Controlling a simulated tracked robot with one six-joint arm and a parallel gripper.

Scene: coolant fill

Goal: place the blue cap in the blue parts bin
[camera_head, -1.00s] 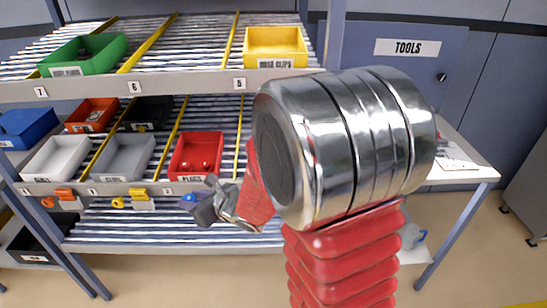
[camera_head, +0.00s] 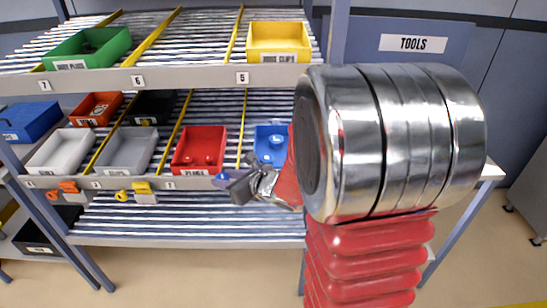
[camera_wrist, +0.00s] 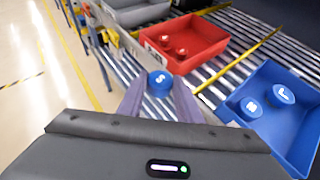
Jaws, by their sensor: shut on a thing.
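My gripper (camera_wrist: 158,92) is shut on the round blue cap (camera_wrist: 158,79), which has a white mark on its top and sits between the two fingertips. The blue parts bin (camera_wrist: 237,103) is to the right of my gripper in the wrist view, with two blue caps inside. In the head view the blue bin (camera_head: 262,132) stands right of the red bin, partly hidden by my arm.
The red bin (camera_head: 199,138) with red parts stands left of the blue bin, past a yellow divider (camera_head: 242,128). Grey (camera_head: 128,146) and white (camera_head: 60,148) bins stand farther left. An upper shelf holds a yellow bin (camera_head: 278,38) and a green bin (camera_head: 87,48).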

